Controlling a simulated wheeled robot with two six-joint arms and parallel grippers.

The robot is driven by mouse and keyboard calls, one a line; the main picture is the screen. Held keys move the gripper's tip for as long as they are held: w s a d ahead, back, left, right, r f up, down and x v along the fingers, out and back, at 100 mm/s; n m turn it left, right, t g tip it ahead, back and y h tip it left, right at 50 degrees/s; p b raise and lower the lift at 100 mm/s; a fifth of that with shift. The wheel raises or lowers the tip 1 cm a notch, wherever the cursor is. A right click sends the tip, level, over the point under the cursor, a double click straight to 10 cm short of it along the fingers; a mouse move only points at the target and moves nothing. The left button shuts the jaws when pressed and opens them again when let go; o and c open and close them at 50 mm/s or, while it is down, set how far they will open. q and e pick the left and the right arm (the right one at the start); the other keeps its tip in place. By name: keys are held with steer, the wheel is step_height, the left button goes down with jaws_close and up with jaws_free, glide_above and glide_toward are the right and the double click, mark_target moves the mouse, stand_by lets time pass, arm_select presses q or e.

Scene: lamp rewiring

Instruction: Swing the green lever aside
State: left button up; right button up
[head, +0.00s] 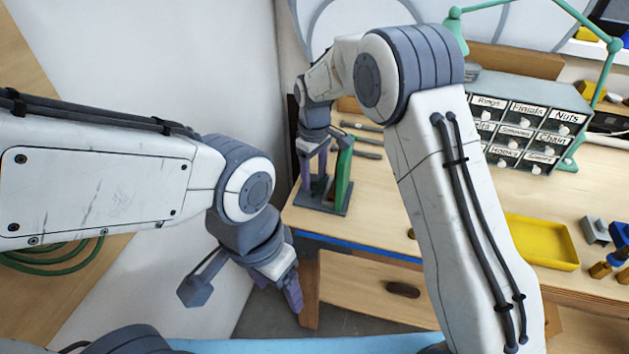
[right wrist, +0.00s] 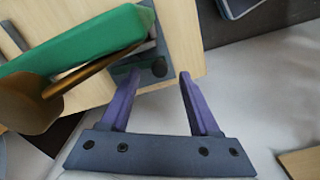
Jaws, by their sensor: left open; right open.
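The green lever (head: 343,172) stands upright on a dark grey base plate (head: 338,208) at the left end of the workbench. In the right wrist view, the lever (right wrist: 85,48) runs along the upper left, beside the gripper, not between the fingers. My right gripper (head: 313,178) is open with its fingers pointing down, just left of the lever in the head view. Its purple fingers (right wrist: 160,76) are spread and empty in the wrist view. My left gripper (head: 296,298) is lower, in front of the bench; the gap between its fingers is hard to see.
A brown rounded part with a rod (right wrist: 32,104) lies close by the lever in the wrist view. A labelled drawer cabinet (head: 528,118), a green lamp arm (head: 607,75) and a yellow tray (head: 540,243) occupy the right side of the bench. A wooden drawer (head: 365,292) is below.

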step_height(320, 180, up, 8)
steer(key=b, duration=0.1)
stand_by(0.4)
steer(key=s+a+r+m, duration=0.1)
steer(key=s+r, duration=0.1)
steer(key=s, duration=0.7)
steer(key=s+a+r, duration=0.1)
steer(key=s+r, duration=0.1)
steer(key=s, duration=0.6)
steer(key=s+d+f, duration=0.2)
steer(key=s, duration=0.6)
steer(key=s+d+f+m+y, duration=0.1)
steer(key=s+d+f, duration=0.1)
steer(key=s, duration=0.6)
steer(key=shift+s+d, duration=0.25)
steer(key=shift+d, duration=0.35)
